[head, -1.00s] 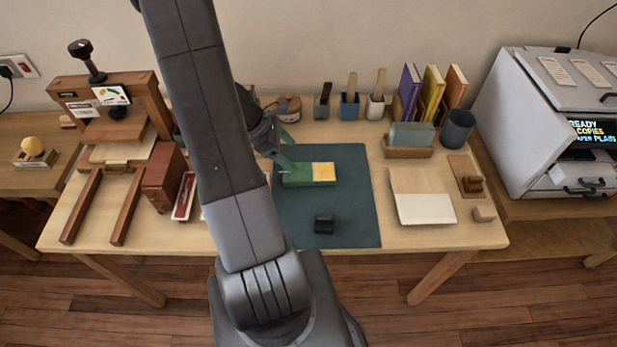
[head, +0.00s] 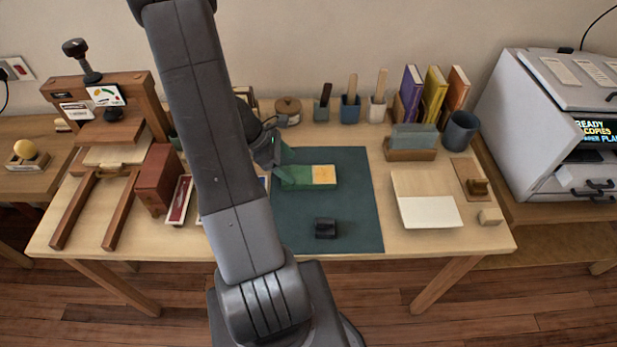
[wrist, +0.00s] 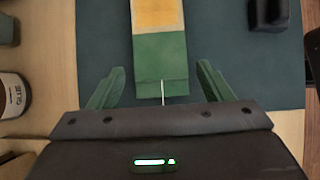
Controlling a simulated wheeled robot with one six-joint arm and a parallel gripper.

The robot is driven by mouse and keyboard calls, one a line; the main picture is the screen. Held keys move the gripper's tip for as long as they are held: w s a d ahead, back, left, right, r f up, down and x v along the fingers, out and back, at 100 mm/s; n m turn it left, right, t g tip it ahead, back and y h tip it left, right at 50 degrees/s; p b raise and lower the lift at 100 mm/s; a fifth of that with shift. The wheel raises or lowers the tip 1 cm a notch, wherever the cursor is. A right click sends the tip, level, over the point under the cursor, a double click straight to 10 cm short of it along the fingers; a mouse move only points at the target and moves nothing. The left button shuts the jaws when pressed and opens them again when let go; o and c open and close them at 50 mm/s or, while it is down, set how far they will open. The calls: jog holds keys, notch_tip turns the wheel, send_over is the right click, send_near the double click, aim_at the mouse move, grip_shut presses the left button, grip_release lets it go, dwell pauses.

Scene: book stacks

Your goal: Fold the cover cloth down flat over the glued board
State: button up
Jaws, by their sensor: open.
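On the dark green mat (head: 350,215) lies a narrow piece with a green left part (head: 296,178) and a yellow right part (head: 324,175). I take the green part for the cover cloth and the yellow for the glued board, but cannot be certain. In the wrist view the green part (wrist: 160,58) has a crease near its lower end, and the yellow part (wrist: 157,14) is at the top. My gripper (wrist: 158,84) is open, its green fingers either side of the green end, apart from it. In the head view my gripper (head: 284,160) is partly hidden by my arm.
A small black block (head: 326,228) sits on the mat. To the right are a tan board with a white sheet (head: 430,212) and a grey cup (head: 460,131). A wooden press (head: 105,130) and reddish-brown box (head: 158,180) stand left. The mat's right side is clear.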

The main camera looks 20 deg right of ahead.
jog(key=shift+f+b, duration=0.95)
jog(key=shift+f, duration=0.05)
dwell(1.3)
dwell(0.5)
jog(key=c, duration=0.3)
jog(key=o, duration=0.3)
jog(key=shift+r, duration=0.1)
dwell(0.3)
notch_tip(320, 180, up, 8)
jog(key=p, duration=0.6)
dwell(0.3)
jog(key=shift+f, duration=0.2)
